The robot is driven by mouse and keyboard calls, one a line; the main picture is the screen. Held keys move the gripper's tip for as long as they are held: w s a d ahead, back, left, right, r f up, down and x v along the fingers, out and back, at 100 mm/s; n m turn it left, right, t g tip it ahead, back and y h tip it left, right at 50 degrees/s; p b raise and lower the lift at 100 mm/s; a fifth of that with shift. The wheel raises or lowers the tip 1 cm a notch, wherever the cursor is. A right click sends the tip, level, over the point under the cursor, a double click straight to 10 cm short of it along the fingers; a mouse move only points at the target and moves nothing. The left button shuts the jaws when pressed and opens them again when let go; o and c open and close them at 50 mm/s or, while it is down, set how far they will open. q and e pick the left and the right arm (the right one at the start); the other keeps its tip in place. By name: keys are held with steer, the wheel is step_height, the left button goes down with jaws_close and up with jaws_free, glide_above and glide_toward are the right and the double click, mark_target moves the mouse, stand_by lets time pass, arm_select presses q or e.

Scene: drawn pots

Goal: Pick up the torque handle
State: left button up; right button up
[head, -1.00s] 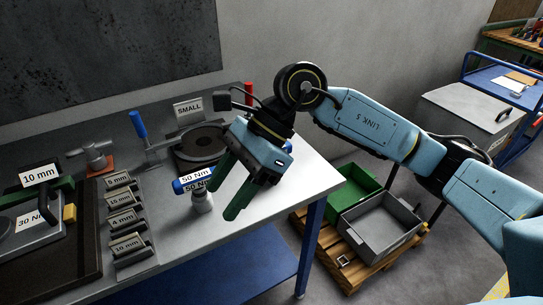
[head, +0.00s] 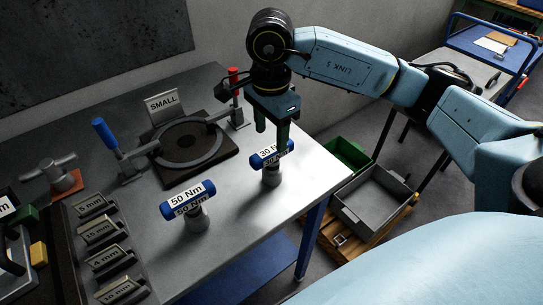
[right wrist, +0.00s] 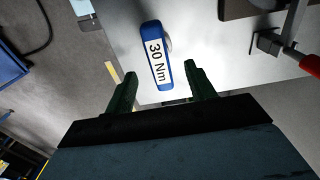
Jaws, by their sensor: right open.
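Two T-shaped torque handles with blue ends stand upright on the bench. The handle labelled 30 Nm (head: 271,173) is near the right side. The handle labelled 50 Nm (head: 193,200) is to its left and nearer. My right gripper (head: 272,137) points down just above the 30 Nm handle, with its green fingers apart. In the right wrist view, the 30 Nm handle (right wrist: 156,53) lies ahead of and between the two open fingertips, its label readable. I cannot tell whether the fingers touch it. My left gripper is not in view.
A round fixture (head: 189,143) with red and blue clamp levers and a SMALL sign stands behind the handles. A rack of labelled size blocks (head: 97,232) is at the left. Green (head: 347,153) and grey bins (head: 374,199) sit on a pallet beyond the bench's right edge.

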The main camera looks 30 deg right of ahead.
mark_target(272, 149)
steer(key=shift+f, duration=0.75)
step_height(272, 149, down, 4)
steer(key=shift+s+d+f, duration=0.1)
steer(key=shift+d+f, duration=0.05)
steer(key=shift+f, duration=0.4)
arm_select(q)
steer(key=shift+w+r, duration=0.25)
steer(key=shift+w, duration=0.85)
arm_select(e)
jaws_close()
